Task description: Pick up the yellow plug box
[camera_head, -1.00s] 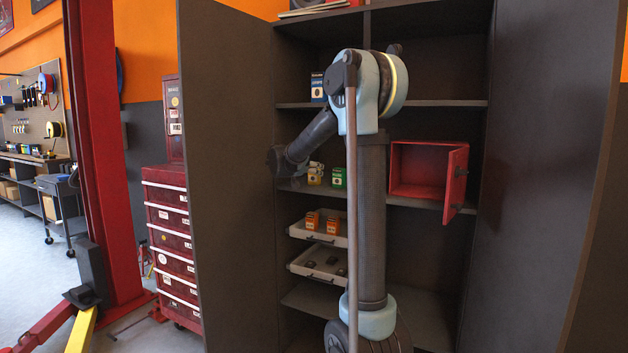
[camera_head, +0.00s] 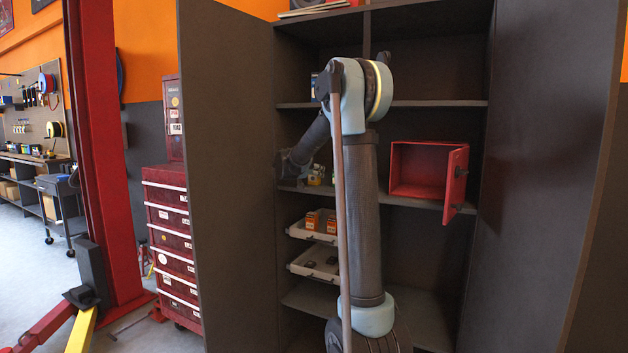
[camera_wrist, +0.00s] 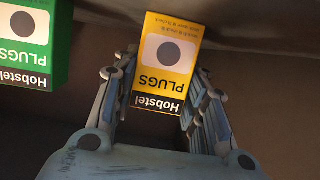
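The yellow plug box (camera_wrist: 165,65) stands between the two fingers of my gripper (camera_wrist: 163,92) in the wrist view, where it appears upside down. The fingers are spread on either side of it, and a narrow gap shows by the left finger. The right finger is very close to the box; I cannot tell whether it touches. In the head view my gripper (camera_head: 290,165) is at the middle shelf, and my arm mostly hides the boxes there.
A green plug box (camera_wrist: 30,45) stands close by on the left in the wrist view. An open red metal box (camera_head: 425,170) is on the same shelf to the right. Cabinet doors flank the shelves.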

